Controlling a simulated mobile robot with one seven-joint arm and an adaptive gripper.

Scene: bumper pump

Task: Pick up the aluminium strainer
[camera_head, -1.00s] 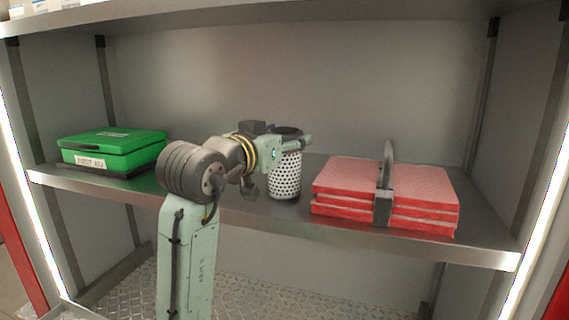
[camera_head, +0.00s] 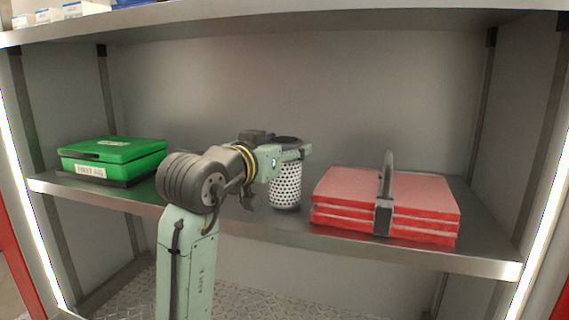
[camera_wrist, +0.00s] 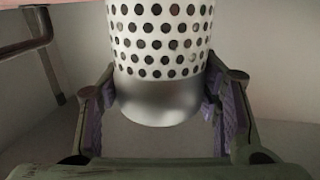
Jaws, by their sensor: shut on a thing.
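The strainer (camera_head: 286,188) is a white cylinder with rows of round holes and a dark top, upright at the middle of the shelf. My gripper (camera_head: 290,152) reaches it from the left and is shut around its upper part. In the wrist view the strainer (camera_wrist: 160,45) shows its perforated wall and a smooth silver band. The pads of my gripper (camera_wrist: 160,98) press on it from both sides. Its lower end is at or very close to the shelf; I cannot tell whether it touches.
A stack of red pads (camera_head: 345,205) with a grey strap stands close to the right of the strainer. A green first aid box (camera_head: 112,155) lies at the left end of the metal shelf (camera_head: 420,255). An upper shelf (camera_head: 300,20) runs above, with free room between.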

